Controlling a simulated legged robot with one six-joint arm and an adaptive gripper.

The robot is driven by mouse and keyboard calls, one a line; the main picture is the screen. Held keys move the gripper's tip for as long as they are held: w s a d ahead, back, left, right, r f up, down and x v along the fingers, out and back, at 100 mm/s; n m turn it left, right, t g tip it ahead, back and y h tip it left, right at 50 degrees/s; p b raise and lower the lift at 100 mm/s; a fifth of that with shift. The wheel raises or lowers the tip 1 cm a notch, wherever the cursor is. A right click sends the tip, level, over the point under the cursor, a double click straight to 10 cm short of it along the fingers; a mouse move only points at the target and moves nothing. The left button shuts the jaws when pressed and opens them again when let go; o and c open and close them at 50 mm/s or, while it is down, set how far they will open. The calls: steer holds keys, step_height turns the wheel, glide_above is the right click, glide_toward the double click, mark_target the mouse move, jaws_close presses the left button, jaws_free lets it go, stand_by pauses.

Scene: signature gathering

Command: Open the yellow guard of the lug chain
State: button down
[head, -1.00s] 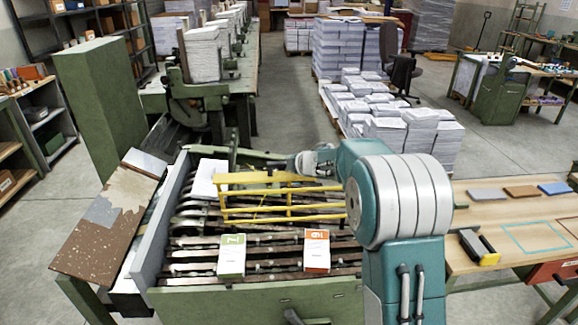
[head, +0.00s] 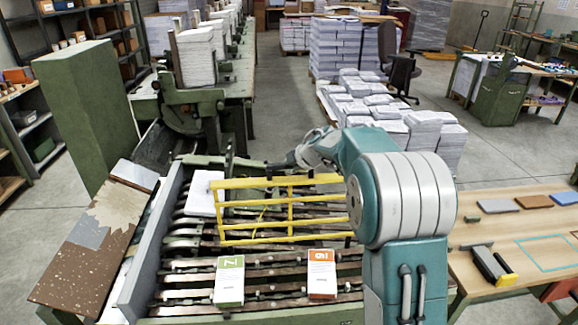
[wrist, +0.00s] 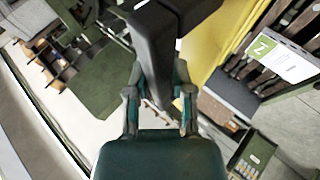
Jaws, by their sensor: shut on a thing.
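The yellow guard (head: 250,183) is a barred frame over the lug chain (head: 190,263) in the head view. It stands tilted up, its bars spread well apart. My gripper (head: 280,166) is at the guard's upper, far edge. In the wrist view its fingers (wrist: 160,98) are closed around a black handle (wrist: 155,50), with a yellow surface of the guard (wrist: 205,45) just beside it. My arm hides the guard's right end. The chain's dark slats run left to right below the guard.
A white stack (head: 204,193) lies by the guard's left end. A wooden workbench (head: 510,235) is on the right. Paper stacks (head: 400,115) stand on pallets behind.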

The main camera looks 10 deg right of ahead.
steer(key=shift+w+r, duration=0.1)
steer(key=shift+r, duration=0.05)
steer(key=c, duration=0.6)
jaws_free()
steer(key=v, duration=1.1)
steer(key=shift+s+r, duration=0.2)
steer(key=shift+s, duration=0.05)
steer(key=shift+d, duration=0.1)
